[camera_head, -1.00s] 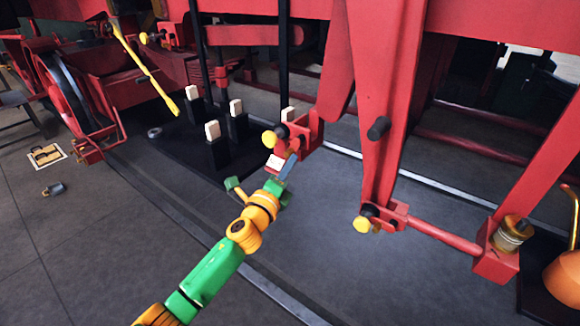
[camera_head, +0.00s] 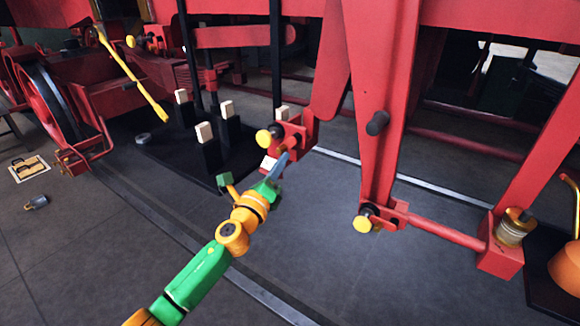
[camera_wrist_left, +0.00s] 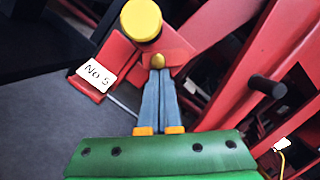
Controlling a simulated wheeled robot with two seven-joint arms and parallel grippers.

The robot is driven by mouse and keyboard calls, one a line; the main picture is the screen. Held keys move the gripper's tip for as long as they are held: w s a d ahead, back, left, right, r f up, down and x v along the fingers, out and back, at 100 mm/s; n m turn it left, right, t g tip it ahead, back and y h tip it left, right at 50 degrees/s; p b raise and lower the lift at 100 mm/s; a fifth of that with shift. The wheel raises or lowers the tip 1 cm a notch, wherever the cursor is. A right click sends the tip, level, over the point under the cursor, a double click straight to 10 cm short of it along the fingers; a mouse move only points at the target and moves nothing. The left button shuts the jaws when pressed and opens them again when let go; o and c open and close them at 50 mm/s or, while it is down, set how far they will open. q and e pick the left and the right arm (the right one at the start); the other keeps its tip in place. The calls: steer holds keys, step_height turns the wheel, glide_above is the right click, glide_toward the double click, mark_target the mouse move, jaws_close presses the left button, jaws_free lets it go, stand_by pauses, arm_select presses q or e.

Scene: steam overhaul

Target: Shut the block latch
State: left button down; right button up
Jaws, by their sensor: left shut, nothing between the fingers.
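My left gripper (camera_head: 284,160) is shut and empty, with its tips at a red bracket (camera_head: 299,133) on the locomotive frame. This bracket has a yellow round knob (camera_head: 264,137) and a white label (camera_head: 268,164). There the shut fingertips (camera_wrist_left: 158,72) point at a small brass knob (camera_wrist_left: 157,60) on the red part, just below the large yellow knob (camera_wrist_left: 141,20). I cannot tell whether they touch it. I cannot tell for sure which part is the block latch. My right gripper is out of view.
Black posts with pale blocks (camera_head: 204,133) stand left of the bracket. A yellow bar (camera_head: 135,78) hangs further left. A second yellow knob (camera_head: 362,224) sits on a lower red bracket to the right. A small grey object (camera_head: 36,202) lies on the open floor at the left.

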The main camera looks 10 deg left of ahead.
arm_select(q)
steer(key=m+b, duration=0.1)
steer(key=m+h, duration=0.1)
steer(key=m, duration=0.1)
steer(key=a+m+b, duration=0.1)
steer(key=shift+w+a+r+m+h+b, duration=0.1)
steer(key=shift+w+m+h+b, duration=0.2)
steer(key=shift+m, duration=0.1)
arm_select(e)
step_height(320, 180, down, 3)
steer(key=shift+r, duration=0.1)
arm_select(q)
steer(key=shift+w+a+r+m+h+b, duration=0.15)
steer(key=shift+m+h+b, duration=0.2)
steer(key=shift+m, duration=0.45)
steer(key=shift+s+a+r+m+h+b, duration=0.1)
steer(key=shift+a+r+m+b, duration=0.1)
steer(key=shift+m+b, duration=0.45)
steer(key=shift+w+a+r+m+h+b, duration=0.15)
steer(key=shift+m+h+b, duration=0.1)
steer(key=shift+m, duration=0.7)
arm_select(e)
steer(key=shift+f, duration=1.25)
arm_select(q)
steer(key=shift+f, duration=0.1)
